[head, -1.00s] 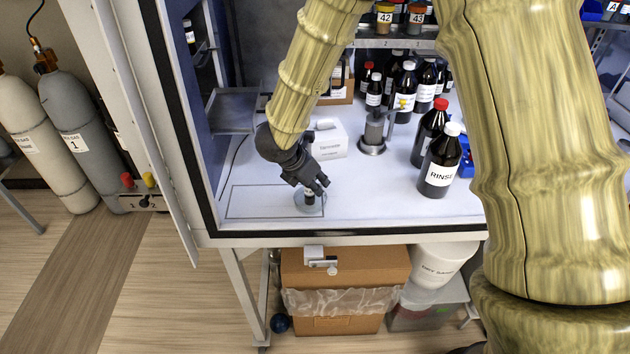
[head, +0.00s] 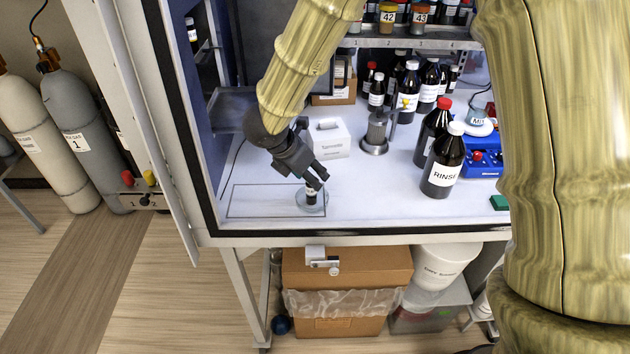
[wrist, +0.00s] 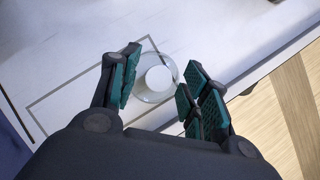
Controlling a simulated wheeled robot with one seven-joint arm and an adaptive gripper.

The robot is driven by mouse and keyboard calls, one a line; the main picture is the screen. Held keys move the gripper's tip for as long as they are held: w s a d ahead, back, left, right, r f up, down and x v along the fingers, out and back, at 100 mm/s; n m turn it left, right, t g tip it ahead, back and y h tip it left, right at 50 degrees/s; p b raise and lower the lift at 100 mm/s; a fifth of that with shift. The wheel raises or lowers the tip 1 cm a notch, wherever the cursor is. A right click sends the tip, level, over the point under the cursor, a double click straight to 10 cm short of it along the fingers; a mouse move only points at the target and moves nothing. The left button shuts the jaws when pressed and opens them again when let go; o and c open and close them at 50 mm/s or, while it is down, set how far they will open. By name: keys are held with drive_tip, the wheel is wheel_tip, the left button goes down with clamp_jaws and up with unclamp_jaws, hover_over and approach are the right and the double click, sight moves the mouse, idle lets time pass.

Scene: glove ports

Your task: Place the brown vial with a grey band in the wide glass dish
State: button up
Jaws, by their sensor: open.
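A small dark vial (head: 311,196) with a pale label stands upright in a round clear glass dish (head: 323,206) near the front of the bench. In the wrist view its round white cap (wrist: 158,78) shows from above, inside the ring of the dish (wrist: 174,70). My gripper (head: 318,182) is just above the vial, pointing down and to the right. In the wrist view my gripper's fingers (wrist: 160,84) are spread, one on each side of the cap with gaps between. A grey band on the vial cannot be made out; my fingers partly cover its top.
A dark rectangle outline (head: 262,201) marks the bench left of the dish. A white box (head: 330,138) and a metal stand (head: 375,135) are behind. The RINSE bottle (head: 443,165) and others stand right. The front edge (head: 370,229) is close to the dish.

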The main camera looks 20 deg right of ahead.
drive_tip(key=b+v, duration=0.1)
drive_tip(key=v, duration=0.5)
drive_tip(key=shift+a+r, duration=0.2)
drive_tip(key=shift+r, duration=0.15)
drive_tip(key=shift+s, duration=0.1)
